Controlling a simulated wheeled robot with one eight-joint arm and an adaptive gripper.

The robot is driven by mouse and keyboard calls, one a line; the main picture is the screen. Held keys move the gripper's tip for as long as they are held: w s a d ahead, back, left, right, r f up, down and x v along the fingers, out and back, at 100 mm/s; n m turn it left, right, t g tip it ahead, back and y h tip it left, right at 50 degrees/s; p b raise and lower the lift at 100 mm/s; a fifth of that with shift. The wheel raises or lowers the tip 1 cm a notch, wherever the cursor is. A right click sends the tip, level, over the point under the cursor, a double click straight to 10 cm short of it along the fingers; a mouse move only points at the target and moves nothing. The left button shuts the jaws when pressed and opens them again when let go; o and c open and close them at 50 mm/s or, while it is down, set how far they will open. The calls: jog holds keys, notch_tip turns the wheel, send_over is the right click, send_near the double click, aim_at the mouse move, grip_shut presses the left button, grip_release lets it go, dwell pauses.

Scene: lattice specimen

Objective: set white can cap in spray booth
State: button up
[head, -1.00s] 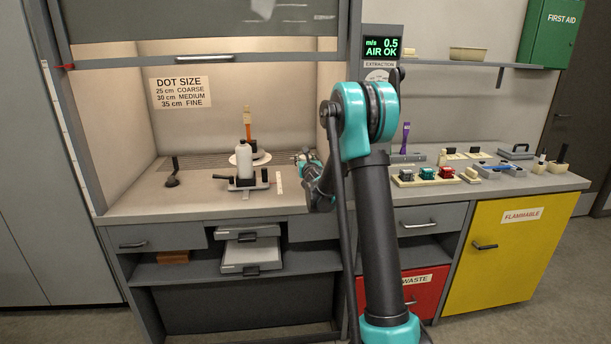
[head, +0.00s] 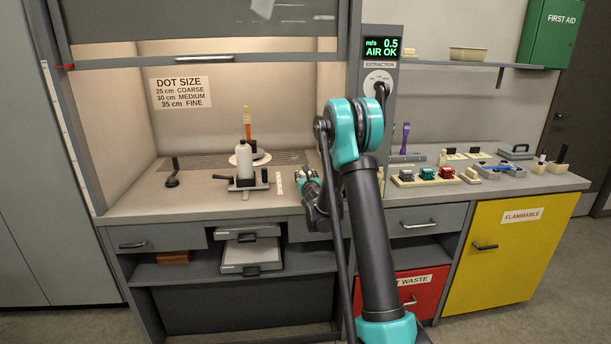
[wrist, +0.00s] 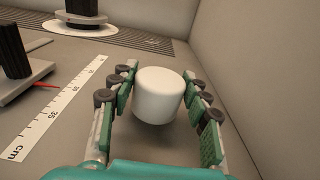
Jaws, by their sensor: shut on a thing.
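The white can cap (wrist: 158,95) is a short white cylinder with rounded edges, held between my gripper's two green-padded fingers in the wrist view. My gripper (head: 305,177) is shut on it, near the front right of the spray booth floor in the head view. The cap cannot be made out in the head view. The spray booth (head: 285,115) is a lit, beige recess with its sash raised. I cannot tell whether the cap touches the booth floor or hangs just above it.
A centimetre ruler strip (wrist: 62,108) lies left of my gripper. A white bottle (head: 241,162) on a dark stand and a white turntable disc (wrist: 80,28) are further left and back. The booth's right wall (wrist: 270,70) is close on the right. Bare floor surrounds the cap.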

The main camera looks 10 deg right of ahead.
jog(key=shift+f, duration=0.4)
jog(key=o, duration=1.1)
jog(key=shift+c, duration=0.2)
jog(key=shift+r, duration=0.35)
jog(key=s, duration=0.8)
jog(key=s+r, duration=0.1)
jog(key=s, duration=0.3)
jog(key=shift+r, duration=0.1)
jog(key=s+d+f+m+g+h, duration=0.1)
jog(key=s+d+m+g+h, duration=0.2)
jog(key=s+m, duration=0.65)
jog(key=s+d+f+m+g+h, duration=0.1)
jog(key=s+d+m+g, duration=0.4)
jog(key=s+m, duration=0.5)
jog(key=s+a+f+m+g+y, duration=0.2)
jog(key=s+f+m, duration=0.2)
jog(key=s+m, duration=0.4)
jog(key=s+a+f+m+g+y, duration=0.2)
jog(key=s+f+m, duration=0.3)
jog(key=s, duration=1)
jog(key=m+g, duration=0.1)
jog(key=m, duration=0.2)
jog(key=shift+s+a, duration=0.2)
jog(key=shift+s, duration=0.1)
